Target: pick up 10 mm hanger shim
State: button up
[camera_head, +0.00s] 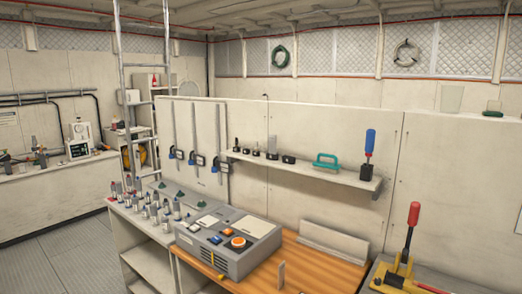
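I cannot tell for certain which thing is the 10 mm hanger shim. A small upright grey piece (281,277) stands on the wooden bench top (315,268) near the bottom edge of the view. Several small dark pieces (256,151) stand in a row on the wall shelf (320,176); they are too small to identify. A larger pale grey block (333,241) lies along the back of the bench. My gripper is not in view.
A grey machine with an orange knob (238,242) sits left of the bare bench area. Several small bottles (152,208) crowd the counter further left. A yellow tool with a red handle (413,214) stands at right. Open floor (65,255) lies at left.

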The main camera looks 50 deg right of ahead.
aim_at(272, 138)
jog(key=z, duration=4.85)
jog(key=i, duration=0.1)
jog(key=u, duration=3.05)
jog(key=k, duration=0.95)
jog(key=u, duration=0.15)
jog(key=i, duration=0.7)
